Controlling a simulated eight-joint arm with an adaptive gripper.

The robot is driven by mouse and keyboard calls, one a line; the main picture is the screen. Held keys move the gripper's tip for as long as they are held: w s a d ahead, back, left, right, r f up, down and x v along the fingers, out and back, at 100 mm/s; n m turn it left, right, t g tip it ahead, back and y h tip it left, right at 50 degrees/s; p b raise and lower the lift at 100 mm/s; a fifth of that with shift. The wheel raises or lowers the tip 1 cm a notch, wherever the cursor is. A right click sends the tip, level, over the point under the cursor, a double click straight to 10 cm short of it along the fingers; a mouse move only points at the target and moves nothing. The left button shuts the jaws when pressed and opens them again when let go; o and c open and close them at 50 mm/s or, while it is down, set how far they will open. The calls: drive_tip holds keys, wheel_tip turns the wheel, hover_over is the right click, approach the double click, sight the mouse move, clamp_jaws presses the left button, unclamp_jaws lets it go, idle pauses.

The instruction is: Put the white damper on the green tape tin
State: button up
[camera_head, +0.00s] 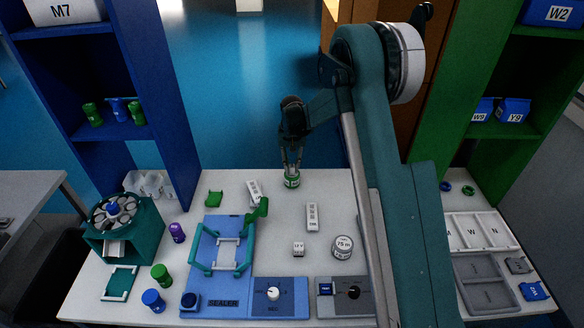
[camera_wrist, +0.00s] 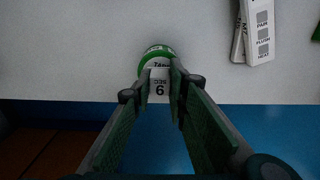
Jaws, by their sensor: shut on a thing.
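The green tape tin (camera_head: 292,181) stands near the far edge of the white table, directly under my gripper (camera_head: 291,166). In the wrist view the tin (camera_wrist: 154,50) shows as a green round shape with a white label, partly hidden behind the fingers. My gripper (camera_wrist: 160,80) points down and is shut on the white damper (camera_wrist: 159,88), a small white piece with dark print. The damper is at the tin in the picture; I cannot tell whether it touches the top. In the head view the damper is too small to make out.
White remote-like pieces (camera_head: 254,192) (camera_head: 312,217) lie near the tin, left and right. A blue sealer (camera_head: 218,303) with a teal frame, a white round tin (camera_head: 343,247) and a white 12 V block (camera_head: 298,249) stand nearer. The table's far edge is close behind the tin.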

sight(292, 166)
drive_tip(key=shift+f, duration=0.2)
drive_tip(key=o, duration=0.9)
drive_tip(key=shift+c, duration=0.2)
drive_tip(key=shift+r, duration=0.25)
wheel_tip(292, 166, up, 12)
idle(0.7)
